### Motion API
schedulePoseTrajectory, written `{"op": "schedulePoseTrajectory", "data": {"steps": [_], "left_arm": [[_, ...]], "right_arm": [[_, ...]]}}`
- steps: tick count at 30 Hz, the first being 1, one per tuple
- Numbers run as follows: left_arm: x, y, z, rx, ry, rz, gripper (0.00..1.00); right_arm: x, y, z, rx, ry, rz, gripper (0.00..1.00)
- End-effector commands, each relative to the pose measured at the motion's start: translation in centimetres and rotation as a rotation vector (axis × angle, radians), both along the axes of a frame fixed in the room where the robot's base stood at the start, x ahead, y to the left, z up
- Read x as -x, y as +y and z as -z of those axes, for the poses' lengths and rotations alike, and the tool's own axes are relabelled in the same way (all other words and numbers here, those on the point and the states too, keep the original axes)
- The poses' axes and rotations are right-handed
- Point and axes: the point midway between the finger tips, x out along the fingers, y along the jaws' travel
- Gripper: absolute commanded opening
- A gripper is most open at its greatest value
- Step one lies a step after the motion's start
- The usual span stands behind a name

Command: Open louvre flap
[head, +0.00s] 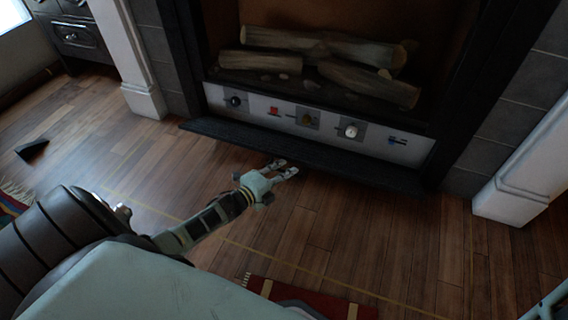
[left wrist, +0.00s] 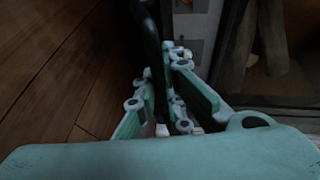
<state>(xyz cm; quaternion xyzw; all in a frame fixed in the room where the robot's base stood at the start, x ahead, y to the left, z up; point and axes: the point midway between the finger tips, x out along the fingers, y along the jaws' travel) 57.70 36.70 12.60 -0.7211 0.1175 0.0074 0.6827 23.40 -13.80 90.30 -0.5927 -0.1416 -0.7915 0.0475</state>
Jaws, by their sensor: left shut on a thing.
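The louvre flap (head: 330,157) is a long black slatted panel under the fireplace's control strip. In the head view it juts out over the floor, tilted away from the strip. My left gripper (head: 284,168) is at its front edge, left of the middle. In the left wrist view, the flap (left wrist: 152,45) shows as a dark bar running between the fingers of my left gripper (left wrist: 162,75), which is shut on it. The fingertips are partly hidden by the dark edge. My right gripper is not in view.
Above the flap is a pale control strip (head: 385,140) with knobs and switches, and logs (head: 368,84) in the firebox. White pillars (head: 130,55) flank the fireplace. A dark wedge (head: 32,149) lies on the wood floor at left. A red rug (head: 310,296) is at the bottom.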

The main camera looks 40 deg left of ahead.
Motion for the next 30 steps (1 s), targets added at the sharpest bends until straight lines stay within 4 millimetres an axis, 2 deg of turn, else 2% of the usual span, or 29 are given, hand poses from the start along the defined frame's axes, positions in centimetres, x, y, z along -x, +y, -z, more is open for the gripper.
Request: {"op": "schedulePoseTrajectory", "data": {"steps": [8,9,15,25,30], "left_arm": [[0.0,-0.1,-0.1,-0.004,-0.005,0.004,0.0],[0.0,-0.1,-0.1,-0.003,-0.005,0.003,0.12],[-0.1,-0.1,-0.1,-0.001,-0.004,0.002,0.27],[0.1,0.0,-0.1,0.001,-0.004,0.001,0.27],[1.8,0.3,-0.3,0.001,-0.002,0.002,0.27]], "right_arm": [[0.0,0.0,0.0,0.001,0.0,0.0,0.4],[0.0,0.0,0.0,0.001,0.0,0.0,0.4],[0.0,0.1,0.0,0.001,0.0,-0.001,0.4],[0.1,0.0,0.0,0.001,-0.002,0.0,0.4],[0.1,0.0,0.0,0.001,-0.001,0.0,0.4]]}}
